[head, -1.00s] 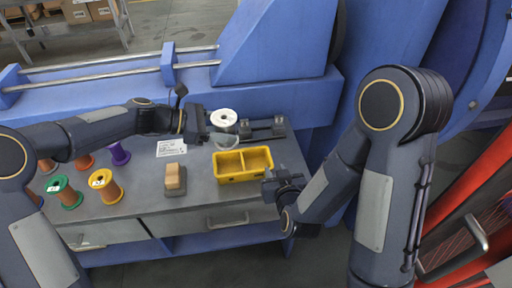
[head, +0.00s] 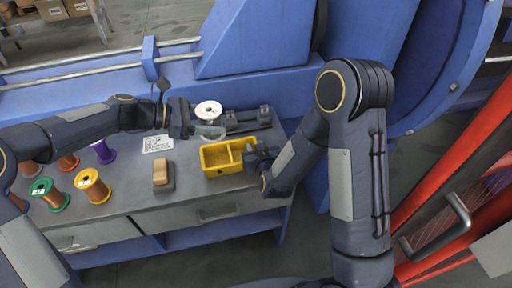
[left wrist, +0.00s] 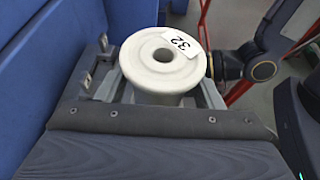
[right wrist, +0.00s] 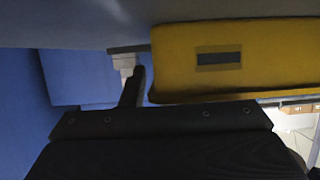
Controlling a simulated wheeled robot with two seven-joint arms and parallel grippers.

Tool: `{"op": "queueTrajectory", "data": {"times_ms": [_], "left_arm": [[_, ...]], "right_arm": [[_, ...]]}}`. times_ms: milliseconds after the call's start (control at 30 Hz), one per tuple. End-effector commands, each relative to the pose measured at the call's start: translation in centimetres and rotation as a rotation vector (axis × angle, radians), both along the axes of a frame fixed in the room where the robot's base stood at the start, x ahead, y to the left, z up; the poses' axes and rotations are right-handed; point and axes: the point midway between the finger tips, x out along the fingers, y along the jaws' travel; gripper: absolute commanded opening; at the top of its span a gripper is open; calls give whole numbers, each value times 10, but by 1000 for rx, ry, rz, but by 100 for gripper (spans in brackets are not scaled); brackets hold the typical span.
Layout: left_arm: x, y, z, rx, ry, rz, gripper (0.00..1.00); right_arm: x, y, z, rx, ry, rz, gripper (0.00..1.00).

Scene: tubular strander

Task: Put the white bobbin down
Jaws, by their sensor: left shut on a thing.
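The white bobbin (head: 208,110) is upright at the back of the bench, beside a dark metal fixture (head: 248,120). My left gripper (head: 192,120) is shut on it; in the left wrist view the white bobbin (left wrist: 160,62), with a "32" label on its top flange, sits between the two fingers. Whether its base touches anything is hidden. A pale translucent round shape (head: 212,132) shows just in front of and below it. My right gripper (head: 258,158) is at the right end of the yellow bin (head: 222,172); one dark finger shows in the right wrist view, and its opening is unclear.
A tan block on a grey base (head: 163,176) and a white printed sheet (head: 158,143) lie mid-bench. The blue machine (head: 260,85) rises behind. Bare bench lies between block and bin.

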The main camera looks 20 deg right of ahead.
Motion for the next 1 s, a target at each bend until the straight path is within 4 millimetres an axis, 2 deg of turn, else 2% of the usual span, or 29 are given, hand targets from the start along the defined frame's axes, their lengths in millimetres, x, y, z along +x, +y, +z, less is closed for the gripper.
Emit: {"op": "queueTrajectory", "data": {"times_ms": [33, 200, 567, 867, 1000], "left_arm": [[0, 0, 2, -2, -2, 0, 20], [0, 0, 2, -2, -2, 0, 20], [0, 0, 0, -2, -1, -1, 20], [0, 1, -45, 3, 2, -34, 20], [0, 1, -71, 2, 4, -33, 20]], "right_arm": [[0, 0, 0, 0, 0, 0, 21], [0, 0, 0, 0, 0, 0, 0], [0, 0, 0, 0, -1, 0, 0], [0, 0, 1, 0, -1, 0, 0], [0, 0, 1, 0, -1, 0, 0]]}}
